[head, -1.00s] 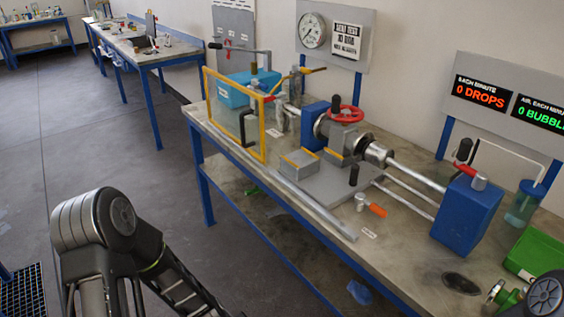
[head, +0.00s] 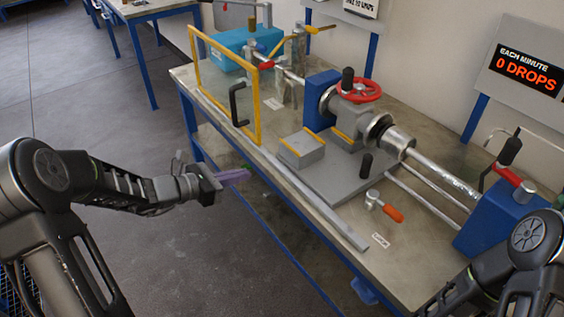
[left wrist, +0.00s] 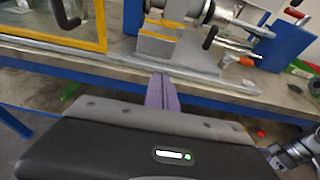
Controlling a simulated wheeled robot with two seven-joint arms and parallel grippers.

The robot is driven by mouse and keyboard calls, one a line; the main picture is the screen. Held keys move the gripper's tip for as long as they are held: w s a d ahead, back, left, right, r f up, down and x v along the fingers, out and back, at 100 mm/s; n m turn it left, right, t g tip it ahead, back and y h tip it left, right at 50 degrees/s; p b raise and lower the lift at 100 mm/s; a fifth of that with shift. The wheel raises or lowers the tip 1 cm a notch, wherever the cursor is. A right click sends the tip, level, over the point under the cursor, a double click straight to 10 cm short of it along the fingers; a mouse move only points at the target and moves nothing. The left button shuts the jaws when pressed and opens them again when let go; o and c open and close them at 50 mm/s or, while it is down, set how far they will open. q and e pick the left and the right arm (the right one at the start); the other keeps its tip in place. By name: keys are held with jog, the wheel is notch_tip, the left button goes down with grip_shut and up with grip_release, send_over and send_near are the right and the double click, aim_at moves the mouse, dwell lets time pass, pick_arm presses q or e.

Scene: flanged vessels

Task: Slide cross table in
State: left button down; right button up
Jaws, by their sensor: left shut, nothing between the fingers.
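The cross table appears to be the grey sliding plate (head: 335,188) on the bench, with a grey block (head: 301,150) and a black upright knob (head: 366,165) on it. In the left wrist view its plate (left wrist: 198,58) lies beyond my fingers. My left gripper (head: 236,177) is shut and empty, its purple fingers together in front of the bench's front edge. It is apart from the plate. In the left wrist view the shut fingers (left wrist: 162,93) point toward the bench. My right arm shows at the lower right of the head view, but its gripper is not seen.
A yellow-framed clear guard (head: 228,88) with a black handle stands left of the plate. A metal rail (head: 318,209) runs along the bench front. A red handwheel (head: 357,92), orange-handled valve (head: 392,212) and blue block (head: 500,213) are nearby. The floor in front is clear.

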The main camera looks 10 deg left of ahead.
aim_at(292, 161)
pick_arm(q)
jog(key=p+x, duration=0.1)
jog(key=x, duration=0.3)
jog(key=p+x, duration=0.1)
jog(key=x, duration=0.4)
jog(key=r+p+x, duration=0.1)
jog(key=x, duration=0.3)
jog(key=shift+w+d+f, duration=0.1)
jog(key=shift+w+d, duration=0.25)
jog(key=shift+w, duration=0.05)
pick_arm(e)
jog(key=r, duration=0.3)
jog(key=shift+s+d, duration=0.1)
jog(key=shift+s, duration=0.15)
pick_arm(q)
jog(key=shift+w+d, duration=0.1)
pick_arm(e)
jog(key=shift+f, duration=0.1)
